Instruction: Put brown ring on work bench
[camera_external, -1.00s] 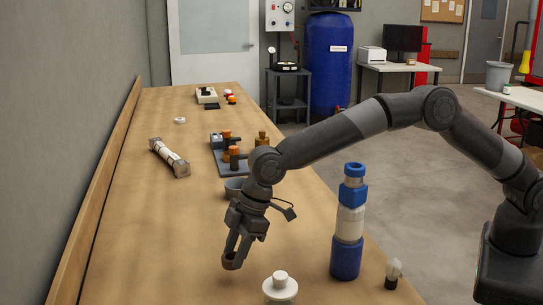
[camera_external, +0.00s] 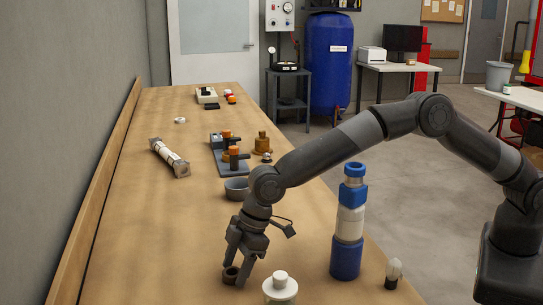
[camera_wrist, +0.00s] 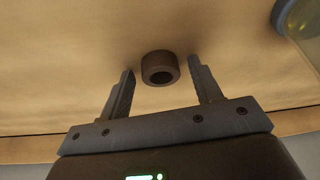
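The brown ring (camera_external: 231,274) is a short dark-brown cylinder with a round hole. It appears to rest on the wooden work bench (camera_external: 140,235) near its front. My gripper (camera_external: 236,276) is low over the bench, with its fingertips around the ring. In the wrist view the ring (camera_wrist: 160,68) lies between the two spread fingertips, with a gap on each side, so the gripper is open and not touching it there.
A white-capped bottle (camera_external: 281,288) stands close to the right of my gripper. A blue-and-white cylinder (camera_external: 347,225) and a small bulb (camera_external: 393,273) are further right. A grey bowl (camera_external: 236,189) and a pump fixture (camera_external: 232,160) are behind.

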